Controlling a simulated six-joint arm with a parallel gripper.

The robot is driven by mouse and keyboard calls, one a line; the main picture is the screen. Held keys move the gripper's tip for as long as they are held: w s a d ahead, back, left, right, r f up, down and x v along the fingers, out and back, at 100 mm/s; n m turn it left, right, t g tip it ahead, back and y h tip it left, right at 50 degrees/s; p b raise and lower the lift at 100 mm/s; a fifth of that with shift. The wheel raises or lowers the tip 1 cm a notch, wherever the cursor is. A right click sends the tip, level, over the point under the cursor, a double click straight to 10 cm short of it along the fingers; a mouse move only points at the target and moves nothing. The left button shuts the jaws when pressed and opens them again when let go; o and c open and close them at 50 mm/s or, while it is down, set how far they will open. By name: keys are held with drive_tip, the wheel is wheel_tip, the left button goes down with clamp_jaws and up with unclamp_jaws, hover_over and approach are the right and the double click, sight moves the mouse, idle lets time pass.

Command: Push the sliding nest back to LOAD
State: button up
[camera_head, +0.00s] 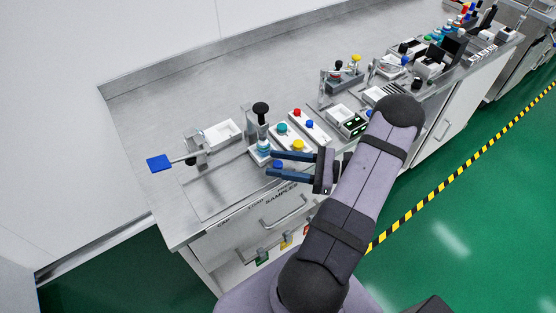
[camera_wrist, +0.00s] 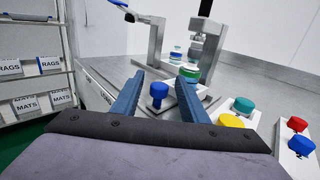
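My gripper (camera_head: 271,163) is open and empty at the front of the bench, its two blue fingers apart. In the wrist view, a blue knob (camera_wrist: 159,89) on a short stem stands between the fingers (camera_wrist: 160,76), with a visible gap on each side. The knob also shows between the fingers in the head view (camera_head: 278,164). Just behind it, a white and teal round part (camera_head: 262,146) sits below the black-knobbed press (camera_head: 261,110). I take this low unit to be the sliding nest; its base and rail are largely hidden by my fingers.
Close right of my gripper are button boxes with a yellow button (camera_head: 298,144), a teal button (camera_head: 282,128) and a red button (camera_wrist: 297,124). The bench's back is clear.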

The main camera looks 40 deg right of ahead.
drive_tip(key=shift+w+a, duration=0.2)
clamp_jaws()
drive_tip(key=a+p, duration=0.2)
drive_tip(key=a, duration=0.8)
unclamp_jaws()
